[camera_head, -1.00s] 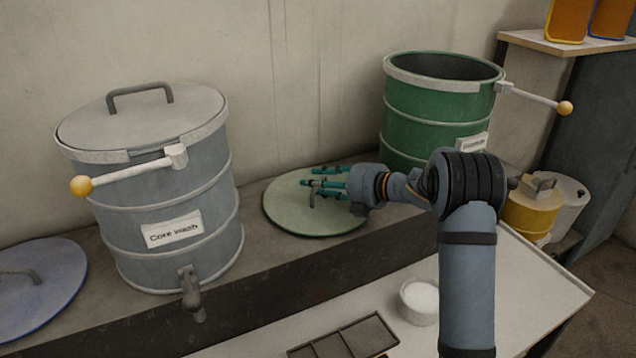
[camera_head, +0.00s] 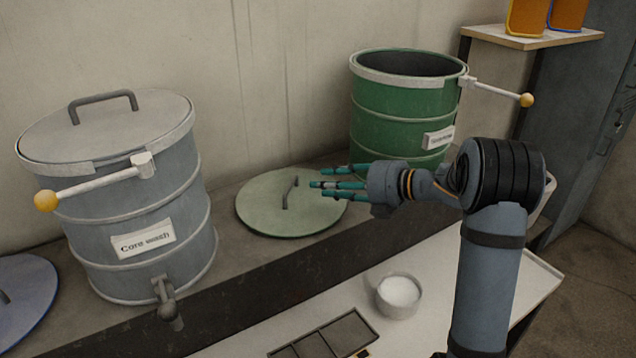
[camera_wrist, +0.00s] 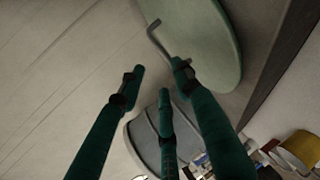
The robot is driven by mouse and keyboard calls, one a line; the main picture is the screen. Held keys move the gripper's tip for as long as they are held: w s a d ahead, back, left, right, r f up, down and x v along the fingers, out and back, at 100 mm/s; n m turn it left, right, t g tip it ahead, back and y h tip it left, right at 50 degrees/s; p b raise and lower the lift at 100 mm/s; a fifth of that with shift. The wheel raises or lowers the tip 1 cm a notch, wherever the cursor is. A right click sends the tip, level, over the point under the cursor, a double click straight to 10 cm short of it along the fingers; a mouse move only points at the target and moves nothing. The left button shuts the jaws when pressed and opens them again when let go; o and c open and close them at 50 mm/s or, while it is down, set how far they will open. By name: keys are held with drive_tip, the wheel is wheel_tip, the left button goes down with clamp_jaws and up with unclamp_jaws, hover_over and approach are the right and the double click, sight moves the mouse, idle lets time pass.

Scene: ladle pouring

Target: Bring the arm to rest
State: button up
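My gripper (camera_head: 318,184) has teal fingers spread apart, with nothing between them. It hangs over the right part of a pale green lid (camera_head: 262,206) with a bent handle, which lies flat on the ledge. The fingers point left in the head view. In the wrist view the fingers (camera_wrist: 150,85) are apart and empty, with the lid (camera_wrist: 205,30) and its handle beyond them. The lid's handle stands free, apart from the fingers. My arm reaches in from the lower right.
A lidded grey drum labelled "Core wash" (camera_head: 130,215) stands at left, its lever sticking out. An open green drum (camera_head: 395,120) stands behind my gripper, its lever pointing right. A blue lid (camera_head: 25,310) lies far left. A white cup (camera_head: 398,297) and a divided tray (camera_head: 325,340) sit on the front table.

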sight(290, 183)
idle(0.3)
drive_tip(key=x, duration=1.1)
drive_tip(key=shift+a+f, duration=0.1)
drive_tip(key=shift+w+a+f, duration=0.25)
drive_tip(key=shift+a+f, duration=0.05)
drive_tip(key=shift+r, duration=0.15)
